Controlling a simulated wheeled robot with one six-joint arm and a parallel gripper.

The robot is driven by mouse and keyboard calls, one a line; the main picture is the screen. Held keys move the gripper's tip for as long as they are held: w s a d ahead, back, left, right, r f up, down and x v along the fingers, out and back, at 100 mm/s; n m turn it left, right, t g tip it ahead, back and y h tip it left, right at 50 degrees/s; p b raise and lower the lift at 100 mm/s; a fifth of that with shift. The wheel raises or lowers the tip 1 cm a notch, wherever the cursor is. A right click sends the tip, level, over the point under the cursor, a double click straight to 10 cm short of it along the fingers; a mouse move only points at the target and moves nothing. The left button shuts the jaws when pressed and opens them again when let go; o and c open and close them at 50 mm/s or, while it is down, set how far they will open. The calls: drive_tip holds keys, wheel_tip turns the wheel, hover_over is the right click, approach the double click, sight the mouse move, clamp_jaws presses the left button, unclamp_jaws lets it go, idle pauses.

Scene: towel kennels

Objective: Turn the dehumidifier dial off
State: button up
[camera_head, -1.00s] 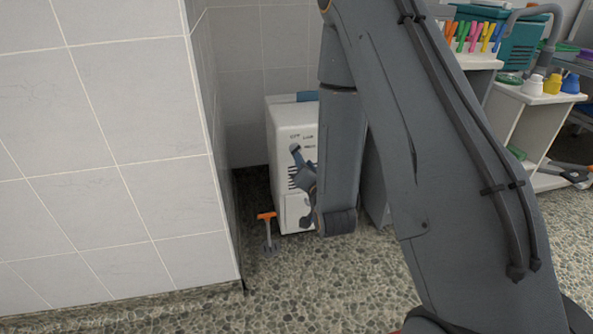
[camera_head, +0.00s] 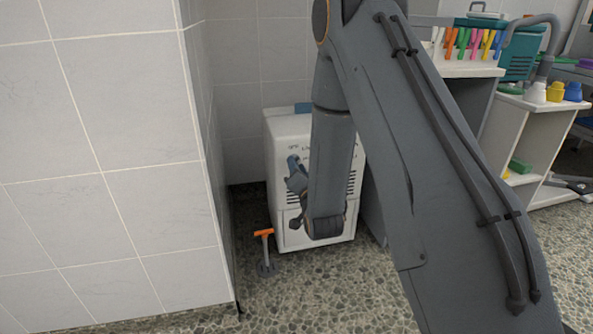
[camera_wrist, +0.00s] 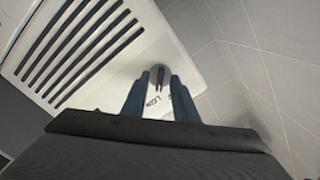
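The dehumidifier (camera_head: 286,130) is a white box with dark slats, standing on the floor in the tiled recess. My forearm covers much of its front in the head view. In the wrist view its slatted front (camera_wrist: 72,45) fills the upper left. The dial (camera_wrist: 158,70) is a small round grey knob with a dark pointer mark, just beyond my fingertips. Printed lettering, seemingly LOW, shows between my fingers; the other labels are partly hidden. My gripper (camera_wrist: 160,84) is open, one blue-grey finger either side of the dial's line. Contact cannot be told. It also shows in the head view (camera_head: 293,164).
A tiled wall corner (camera_head: 207,160) stands close on the left. An orange-handled tool (camera_head: 264,234) stands on the floor before the dehumidifier. Pebbled floor in front is mostly clear.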

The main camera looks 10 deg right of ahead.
drive_tip(key=shift+c, duration=0.6)
clamp_jaws()
drive_tip(key=shift+r+n+p, duration=0.1)
drive_tip(key=shift+n+p, duration=0.2)
drive_tip(key=shift+p, duration=0.1)
drive_tip(key=shift+n+p, duration=3.3)
drive_tip(key=shift+n, duration=0.8)
drive_tip(key=shift+o, duration=0.6)
unclamp_jaws()
